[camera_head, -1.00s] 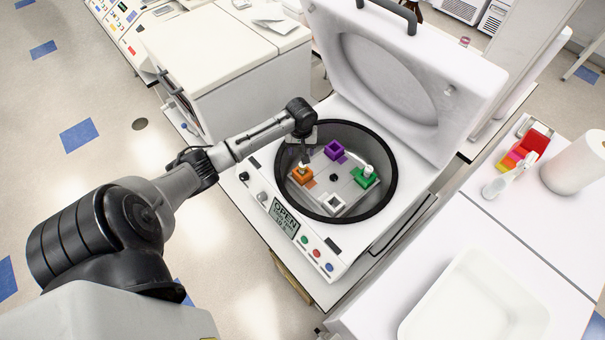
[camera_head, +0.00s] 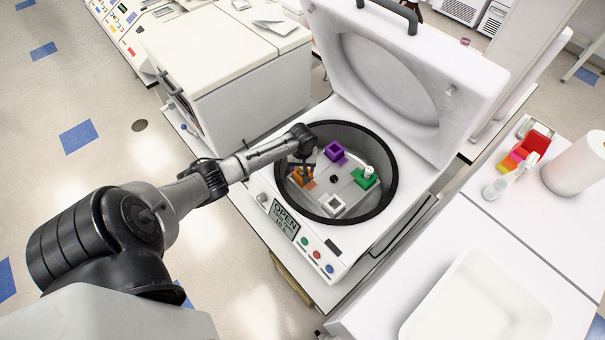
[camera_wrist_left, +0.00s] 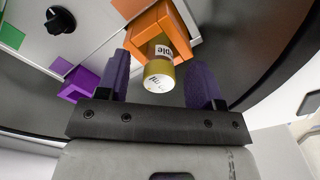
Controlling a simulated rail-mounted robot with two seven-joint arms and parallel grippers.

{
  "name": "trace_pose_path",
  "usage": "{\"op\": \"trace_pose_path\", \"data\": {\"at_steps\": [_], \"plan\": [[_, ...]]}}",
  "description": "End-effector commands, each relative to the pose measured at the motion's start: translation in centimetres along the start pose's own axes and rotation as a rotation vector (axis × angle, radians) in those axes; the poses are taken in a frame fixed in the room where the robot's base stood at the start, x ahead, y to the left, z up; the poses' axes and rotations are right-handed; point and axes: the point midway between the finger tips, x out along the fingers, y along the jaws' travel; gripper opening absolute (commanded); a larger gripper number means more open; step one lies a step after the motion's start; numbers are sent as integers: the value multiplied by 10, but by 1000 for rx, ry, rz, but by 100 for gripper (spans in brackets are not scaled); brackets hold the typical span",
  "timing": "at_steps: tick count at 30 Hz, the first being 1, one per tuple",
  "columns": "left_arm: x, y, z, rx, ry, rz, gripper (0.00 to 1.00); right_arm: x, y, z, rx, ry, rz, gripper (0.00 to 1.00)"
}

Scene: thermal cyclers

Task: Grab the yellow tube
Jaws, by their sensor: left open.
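The yellow tube (camera_wrist_left: 160,75) has a white cap and a printed label. In the left wrist view it stands in the orange holder (camera_wrist_left: 158,28) inside the open centrifuge. The orange holder also shows in the head view (camera_head: 297,179). My left gripper (camera_wrist_left: 162,70) is open, its two purple-padded fingers on either side of the tube with gaps. In the head view my left gripper (camera_head: 303,172) is over the orange holder and hides most of the tube. My right gripper is not in view.
The centrifuge bowl has a dark rim (camera_head: 392,185) and a raised white lid (camera_head: 440,70). A purple holder (camera_head: 335,150), a green holder (camera_head: 364,178) and a white holder (camera_head: 334,206) sit around the rotor. A white tray (camera_head: 535,305) stands on the right bench.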

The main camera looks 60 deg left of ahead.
Motion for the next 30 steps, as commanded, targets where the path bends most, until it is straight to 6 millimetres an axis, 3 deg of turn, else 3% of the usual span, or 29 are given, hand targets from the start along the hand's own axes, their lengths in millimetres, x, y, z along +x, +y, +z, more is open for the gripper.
{"op": "trace_pose_path", "data": {"at_steps": [7,25,30], "plan": [[1,0,0,1,0,0,60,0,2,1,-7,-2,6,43],[1,0,0,1,-1,-1,2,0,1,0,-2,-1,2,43],[1,0,0,0,0,-1,0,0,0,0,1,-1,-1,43]]}}
